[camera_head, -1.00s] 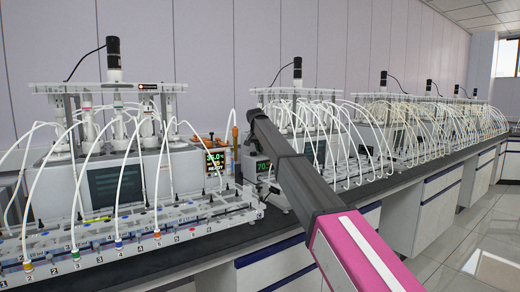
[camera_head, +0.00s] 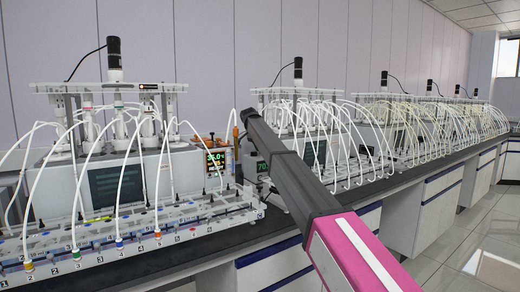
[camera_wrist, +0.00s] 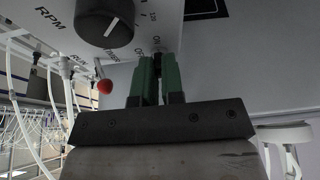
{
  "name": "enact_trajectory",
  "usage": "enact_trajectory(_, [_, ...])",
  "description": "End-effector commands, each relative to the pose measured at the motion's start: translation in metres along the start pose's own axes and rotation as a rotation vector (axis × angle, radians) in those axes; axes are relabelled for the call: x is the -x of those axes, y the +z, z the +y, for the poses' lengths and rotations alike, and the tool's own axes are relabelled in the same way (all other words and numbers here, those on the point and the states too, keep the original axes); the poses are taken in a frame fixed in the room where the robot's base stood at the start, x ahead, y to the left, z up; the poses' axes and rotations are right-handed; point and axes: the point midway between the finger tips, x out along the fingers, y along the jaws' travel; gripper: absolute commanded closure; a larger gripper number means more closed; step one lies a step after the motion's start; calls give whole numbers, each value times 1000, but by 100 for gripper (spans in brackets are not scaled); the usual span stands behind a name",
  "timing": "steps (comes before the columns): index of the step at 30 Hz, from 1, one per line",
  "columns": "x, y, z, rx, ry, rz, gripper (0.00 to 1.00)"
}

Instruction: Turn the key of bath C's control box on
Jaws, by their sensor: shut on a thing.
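In the wrist view, the grey control box panel (camera_wrist: 180,40) fills the top, with a large black knob (camera_wrist: 104,22) and printed labels including RPM and ON. My gripper (camera_wrist: 157,60) has green fingers, close together and pointing at the panel beside the ON and OFF labels. They are shut on the key (camera_wrist: 157,56), of which only a small dark part shows between the tips. The key's exact angle is hard to tell. In the head view, my arm reaches to a control box with a green-digit display (camera_head: 263,167), partly hidden behind it; the fingers are not visible there.
A red-tipped switch (camera_wrist: 104,87) sticks out left of my fingers. White tubes (camera_wrist: 62,105) hang further left. In the head view, a tube-covered bath (camera_head: 130,225) stands left, and more baths (camera_head: 330,130) line the bench to the right. The floor aisle (camera_head: 480,240) is clear.

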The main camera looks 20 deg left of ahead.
Motion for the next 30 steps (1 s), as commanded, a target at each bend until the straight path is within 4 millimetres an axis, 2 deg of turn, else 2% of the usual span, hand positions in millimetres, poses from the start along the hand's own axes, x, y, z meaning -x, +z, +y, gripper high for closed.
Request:
enact_trajectory(9, [1, 0, -1, -76, 31, 0, 100])
enact_trajectory(21, [1, 0, -1, -83, 33, -1, 100])
enact_trajectory(22, [1, 0, -1, -83, 33, -1, 85])
enact_trajectory(24, [1, 0, -1, -83, 33, -1, 66])
enact_trajectory(30, [0, 0, -1, -82, 33, 0, 66])
